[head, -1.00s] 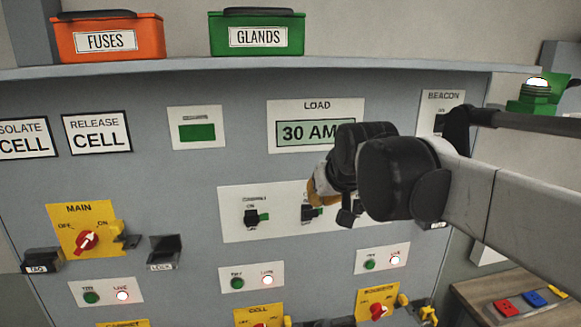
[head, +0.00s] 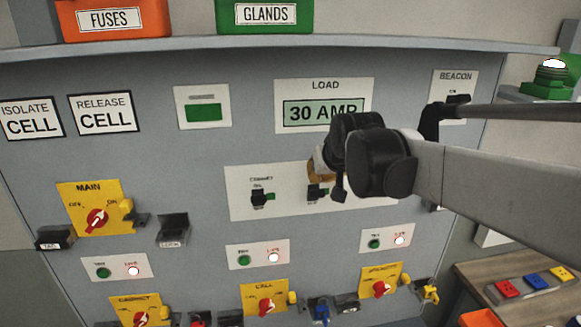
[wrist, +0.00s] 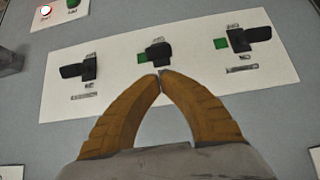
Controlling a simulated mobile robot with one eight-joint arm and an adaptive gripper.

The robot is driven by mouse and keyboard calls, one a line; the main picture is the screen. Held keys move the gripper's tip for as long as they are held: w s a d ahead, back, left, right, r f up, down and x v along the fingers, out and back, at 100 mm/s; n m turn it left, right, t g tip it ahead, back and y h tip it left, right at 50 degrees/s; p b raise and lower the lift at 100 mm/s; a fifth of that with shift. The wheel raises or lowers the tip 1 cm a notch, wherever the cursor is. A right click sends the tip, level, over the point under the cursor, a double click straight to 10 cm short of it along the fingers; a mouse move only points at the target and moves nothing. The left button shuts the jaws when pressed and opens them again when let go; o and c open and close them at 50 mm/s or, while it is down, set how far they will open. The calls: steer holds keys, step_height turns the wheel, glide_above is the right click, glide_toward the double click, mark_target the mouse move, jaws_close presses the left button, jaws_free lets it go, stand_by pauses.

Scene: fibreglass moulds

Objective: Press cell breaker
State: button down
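A white breaker plate (head: 240,180) on the grey panel carries a row of three black breakers with green marks. The left one (head: 262,198) reads CABINET; the middle breaker (head: 316,192) shows just below my gripper (head: 322,168). The third is hidden behind my arm in the head view. In the wrist view all three show, and the middle breaker (wrist: 158,53) sits right beyond my fingertips (wrist: 159,77). The tan fingers meet at the tips with nothing between them. Contact with the breaker cannot be told. The breaker labels are too blurred to read there.
Above are the LOAD display (head: 324,108) reading 30 AMP and a green indicator (head: 203,112). Rotary switches MAIN (head: 97,220) and CELL (head: 266,305) stick out lower. A shelf (head: 400,44) with the FUSES bin (head: 112,18) and GLANDS bin (head: 264,14) overhangs the panel.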

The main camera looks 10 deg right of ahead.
mark_target(316, 193)
steer(key=shift+x, duration=1.7)
steer(key=shift+f, duration=0.1)
steer(key=shift+s+t+b, duration=0.2)
steer(key=shift+t+b, duration=0.2)
